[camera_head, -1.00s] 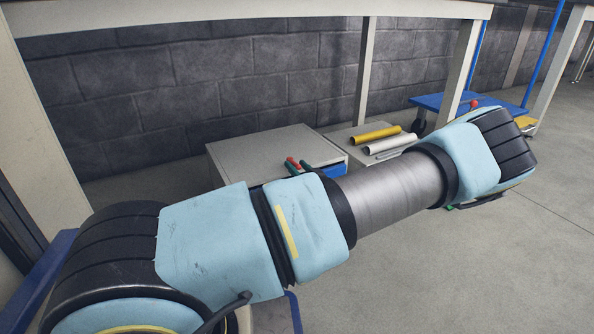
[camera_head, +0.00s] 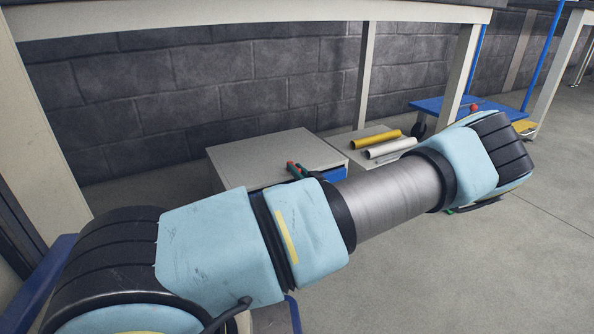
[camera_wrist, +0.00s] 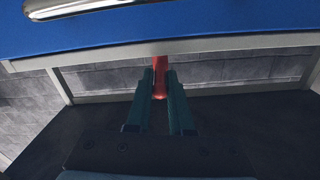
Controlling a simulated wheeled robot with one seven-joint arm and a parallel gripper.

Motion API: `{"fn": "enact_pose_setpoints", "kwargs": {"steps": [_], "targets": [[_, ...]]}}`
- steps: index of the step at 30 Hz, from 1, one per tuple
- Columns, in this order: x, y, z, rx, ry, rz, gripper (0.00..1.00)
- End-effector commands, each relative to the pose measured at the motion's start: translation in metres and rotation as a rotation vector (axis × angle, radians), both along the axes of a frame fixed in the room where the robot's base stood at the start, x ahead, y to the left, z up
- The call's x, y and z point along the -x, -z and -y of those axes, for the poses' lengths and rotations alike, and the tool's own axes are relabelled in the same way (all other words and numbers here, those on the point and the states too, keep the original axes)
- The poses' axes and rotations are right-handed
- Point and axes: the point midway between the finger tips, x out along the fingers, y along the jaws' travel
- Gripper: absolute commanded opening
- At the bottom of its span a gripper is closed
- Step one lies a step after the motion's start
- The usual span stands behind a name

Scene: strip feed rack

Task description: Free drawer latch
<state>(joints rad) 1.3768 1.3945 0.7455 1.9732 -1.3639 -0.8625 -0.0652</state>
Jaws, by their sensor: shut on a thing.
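A red latch (camera_wrist: 160,80) hangs below the blue drawer front (camera_wrist: 190,28) in the wrist view. My gripper (camera_wrist: 160,85) has its dark green fingers on either side of the latch, shut on it. The latch's upper end meets the pale frame edge under the drawer. In the head view the grey cabinet (camera_head: 250,155) stands on the floor, with a blue front (camera_head: 333,173) partly hidden by my arm. Small red and dark green parts (camera_head: 297,169) show just above my arm; I cannot tell exactly what they are.
A metal handle (camera_wrist: 75,8) is on the drawer front. A yellow roll (camera_head: 376,139) and a white roll (camera_head: 390,147) lie beside the cabinet. A bench (camera_head: 250,14) spans above. A blue cart (camera_head: 440,103) stands at back right. The floor at right is clear.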

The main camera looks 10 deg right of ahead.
Motion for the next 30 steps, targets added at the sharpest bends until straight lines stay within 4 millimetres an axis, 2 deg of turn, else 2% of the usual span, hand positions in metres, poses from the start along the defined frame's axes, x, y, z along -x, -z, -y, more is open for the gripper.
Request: {"fn": "enact_pose_setpoints", "kwargs": {"steps": [14, 20, 30], "targets": [[-0.001, 0.001, 0.003, 0.005, -0.061, 0.000, 0.00], [-0.005, 0.002, 0.009, 0.009, -0.188, 0.000, 0.00], [-0.014, 0.003, 0.019, 0.009, -0.505, -0.001, 0.00]]}}
